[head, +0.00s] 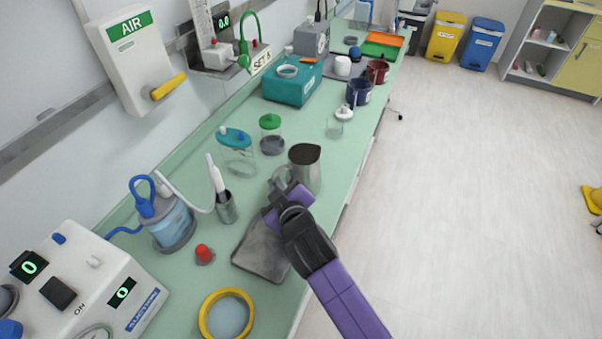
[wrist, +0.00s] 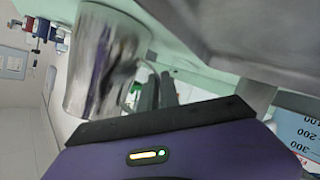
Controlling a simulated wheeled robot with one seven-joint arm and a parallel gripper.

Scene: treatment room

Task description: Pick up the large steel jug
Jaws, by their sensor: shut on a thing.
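The large steel jug (head: 305,169) is upright over the green counter, with its handle towards the left and front. I cannot tell whether its base touches the counter. My gripper (head: 283,188) is at the handle, shut on it, and partly hides it.
A grey tray (head: 262,250) lies under my wrist. A steel cup with a white implement (head: 227,207), a red-topped item (head: 204,254) and a yellow-rimmed dish (head: 227,315) are nearby. Lidded jars (head: 271,135) stand behind the jug. Mugs (head: 359,93) stand farther along.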

